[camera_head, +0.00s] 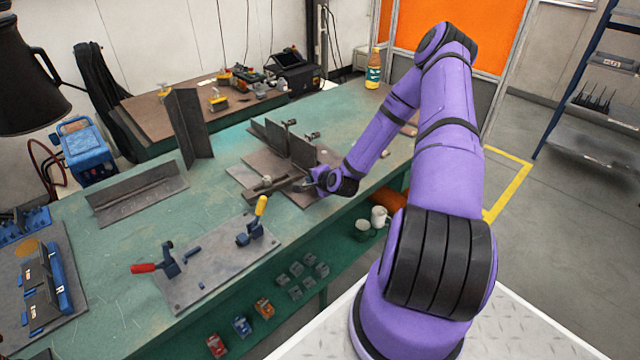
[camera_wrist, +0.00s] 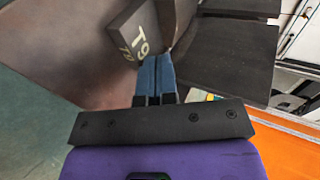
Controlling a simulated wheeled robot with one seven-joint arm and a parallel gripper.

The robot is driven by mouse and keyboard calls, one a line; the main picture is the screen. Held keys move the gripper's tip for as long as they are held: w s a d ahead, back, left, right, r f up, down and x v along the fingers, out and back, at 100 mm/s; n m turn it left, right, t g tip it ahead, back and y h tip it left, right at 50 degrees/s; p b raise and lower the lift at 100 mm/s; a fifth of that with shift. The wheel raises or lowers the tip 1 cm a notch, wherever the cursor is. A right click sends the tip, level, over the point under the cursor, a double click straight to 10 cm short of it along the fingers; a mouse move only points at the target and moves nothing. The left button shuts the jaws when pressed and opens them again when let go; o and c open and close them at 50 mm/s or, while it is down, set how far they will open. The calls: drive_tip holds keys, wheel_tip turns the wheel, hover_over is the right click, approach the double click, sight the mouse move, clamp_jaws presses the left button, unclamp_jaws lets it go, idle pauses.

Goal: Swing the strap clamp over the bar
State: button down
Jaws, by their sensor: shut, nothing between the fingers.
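My gripper (camera_head: 306,186) is low over the welding fixture plate (camera_head: 236,172) on the green bench. In the wrist view its two blue-grey fingers (camera_wrist: 155,72) are together with nothing between them. Their tips are close to a dark block with light lettering (camera_wrist: 137,35); I cannot tell whether they touch it. A dark strap-like piece (camera_head: 268,184), which looks like the strap clamp, lies low on the plate to the left of my gripper. Upright dark plates (camera_head: 303,153) stand behind it. Which piece is the bar is unclear, and my wrist hides part of this area.
A toggle-clamp plate (camera_head: 208,268) with red and yellow handles lies at the front. An angle piece (camera_head: 135,195) and a tall upright angle (camera_head: 188,128) stand to the left. A bottle (camera_head: 374,70) is at the back. Mugs (camera_head: 378,217) sit below the bench edge.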

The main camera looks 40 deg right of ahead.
drive_tip(key=shift+w, duration=1.05)
drive_tip(key=shift+w+d, duration=0.4)
drive_tip(key=shift+w, duration=0.45)
